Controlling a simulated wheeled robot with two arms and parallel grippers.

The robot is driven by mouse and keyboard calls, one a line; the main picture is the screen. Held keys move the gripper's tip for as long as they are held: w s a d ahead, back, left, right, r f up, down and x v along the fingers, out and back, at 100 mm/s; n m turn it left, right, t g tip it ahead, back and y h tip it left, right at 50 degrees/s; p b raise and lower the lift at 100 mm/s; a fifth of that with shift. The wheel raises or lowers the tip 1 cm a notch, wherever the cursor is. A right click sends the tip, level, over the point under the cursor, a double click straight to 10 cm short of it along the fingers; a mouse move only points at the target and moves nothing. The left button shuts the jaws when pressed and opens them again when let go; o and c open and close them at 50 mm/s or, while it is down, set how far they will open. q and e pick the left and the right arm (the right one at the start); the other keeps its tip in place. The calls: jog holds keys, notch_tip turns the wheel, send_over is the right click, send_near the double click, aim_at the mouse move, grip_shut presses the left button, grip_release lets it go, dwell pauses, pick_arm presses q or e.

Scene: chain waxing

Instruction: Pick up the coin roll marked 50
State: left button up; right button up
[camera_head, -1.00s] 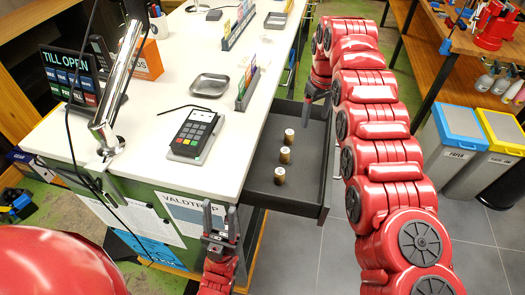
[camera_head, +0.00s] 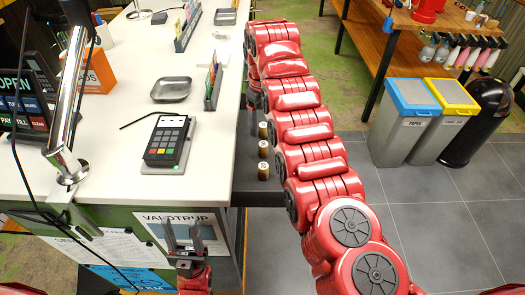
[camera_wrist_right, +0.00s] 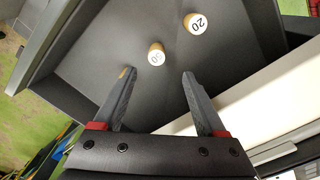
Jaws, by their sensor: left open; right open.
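Three upright coin rolls stand in a row in the open dark drawer (camera_head: 244,165): a near one (camera_head: 263,171), a middle one (camera_head: 263,149) and a far one (camera_head: 263,130). In the right wrist view, a roll marked 20 (camera_wrist_right: 197,23) is at the upper right. Another roll (camera_wrist_right: 156,56), its mark blurred and perhaps 50, is centred just beyond my right fingertips. A third roll (camera_wrist_right: 123,73) is mostly hidden behind the left finger. My right gripper (camera_wrist_right: 156,78) is open and empty above the drawer. My left gripper (camera_head: 182,226) is open and empty in front of the counter.
The white counter (camera_head: 110,160) lies left of the drawer, with a card terminal (camera_head: 167,141), a metal tray (camera_head: 171,88) and a card rack (camera_head: 213,82) on it. The drawer wall (camera_wrist_right: 50,50) surrounds the rolls. Bins (camera_head: 405,120) stand on the floor at the right.

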aim_at(263, 144)
notch_tip(263, 144, down, 5)
jog(key=shift+d+p, duration=0.1)
jog(key=shift+p, duration=0.7)
jog(key=shift+f, duration=0.1)
jog(key=f+p, duration=0.1)
jog(key=f, duration=0.1)
jog(key=f+p, duration=0.1)
jog(key=f, duration=0.1)
jog(key=shift+w+f, duration=0.2)
jog(key=shift+f, duration=0.35)
grip_shut()
